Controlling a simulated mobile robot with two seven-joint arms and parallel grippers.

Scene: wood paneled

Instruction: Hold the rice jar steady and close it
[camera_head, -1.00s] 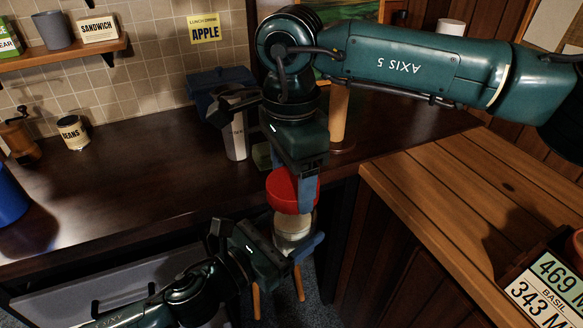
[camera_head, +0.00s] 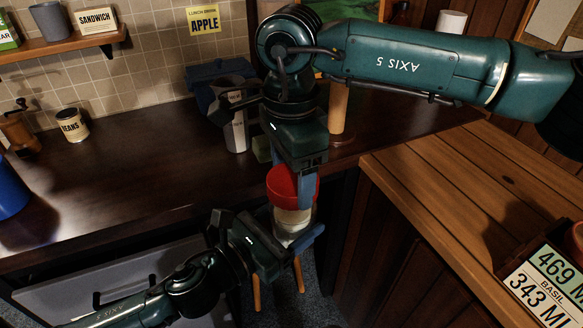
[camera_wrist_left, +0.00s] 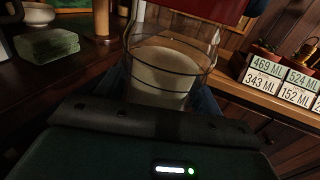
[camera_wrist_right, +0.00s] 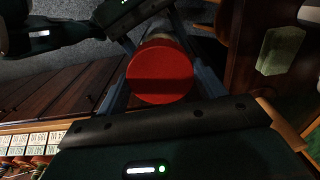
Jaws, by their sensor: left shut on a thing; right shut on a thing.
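The rice jar (camera_head: 292,220) is clear glass with pale rice in it, upright, in front of the counter. It also shows in the left wrist view (camera_wrist_left: 165,75). My left gripper (camera_head: 290,238) is shut around the jar from the side. The round red lid (camera_head: 288,187) is over the jar's mouth, and in the right wrist view (camera_wrist_right: 160,72) its top faces the camera. My right gripper (camera_head: 293,180) comes from above and is shut on the lid. I cannot tell whether the lid is fully seated on the rim.
The dark counter (camera_head: 110,190) runs behind, with a grey metal container (camera_head: 236,132), a wooden cylinder (camera_head: 338,108) and a beans can (camera_head: 72,125). A wooden worktop (camera_head: 450,180) with a labelled rack (camera_head: 545,285) is at the right. A drawer front (camera_head: 150,275) is below the counter.

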